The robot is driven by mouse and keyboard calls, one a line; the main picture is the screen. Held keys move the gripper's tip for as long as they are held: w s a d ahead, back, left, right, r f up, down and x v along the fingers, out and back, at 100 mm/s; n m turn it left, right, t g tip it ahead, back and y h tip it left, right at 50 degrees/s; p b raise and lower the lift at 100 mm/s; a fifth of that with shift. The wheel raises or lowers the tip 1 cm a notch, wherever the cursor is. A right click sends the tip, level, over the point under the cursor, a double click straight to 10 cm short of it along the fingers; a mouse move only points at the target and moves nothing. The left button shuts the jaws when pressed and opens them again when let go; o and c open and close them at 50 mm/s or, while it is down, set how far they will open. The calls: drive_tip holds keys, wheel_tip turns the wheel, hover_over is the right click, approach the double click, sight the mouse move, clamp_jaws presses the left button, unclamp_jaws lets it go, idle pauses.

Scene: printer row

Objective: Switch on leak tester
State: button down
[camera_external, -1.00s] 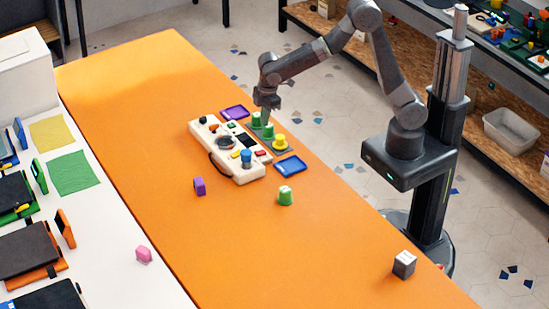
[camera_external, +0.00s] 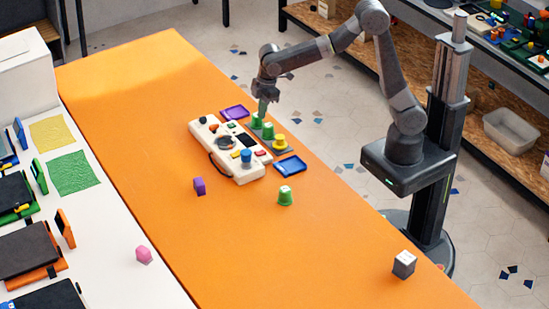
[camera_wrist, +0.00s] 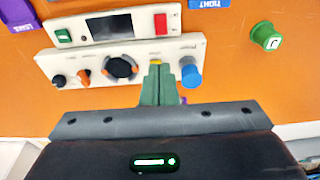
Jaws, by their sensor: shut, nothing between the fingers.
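The leak tester (camera_external: 232,150) is a cream box on the orange table. In the wrist view (camera_wrist: 190,50) its raised panel has a green switch (camera_wrist: 64,36) at the left, a dark screen (camera_wrist: 109,27), and a red switch (camera_wrist: 161,23) at the right. Below are a black knob, an orange-marked knob, a large black dial (camera_wrist: 120,68), a small yellow part and a blue knob (camera_wrist: 189,75). Whether the screen is lit is unclear. My gripper (camera_external: 263,111) is shut and empty, above the tester's far side. In the wrist view its greenish fingers (camera_wrist: 157,68) overlap the lower panel.
Green and yellow cups (camera_external: 279,141) stand on a grey tray behind the tester, close to my gripper. A purple tray (camera_external: 234,113) and a blue tray (camera_external: 290,165) flank them. A green cup (camera_external: 285,196) and purple block (camera_external: 199,186) stand in front. The table's near end is mostly clear.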

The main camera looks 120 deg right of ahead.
sight(256, 152)
idle(0.3)
drive_tip(key=f, duration=0.4)
drive_tip(key=w+f+p, duration=0.1)
drive_tip(key=f, duration=0.4)
drive_tip(key=w+f, duration=0.1)
drive_tip(key=f, duration=0.3)
drive_tip(key=shift+w+f, duration=0.25)
drive_tip(key=shift+f, duration=0.1)
drive_tip(key=shift+p, duration=0.4)
drive_tip(key=shift+w+f+g+p, duration=0.15)
drive_tip(key=shift+g+p, duration=0.15)
drive_tip(key=shift+g, duration=0.1)
drive_tip(key=shift+f, duration=0.15)
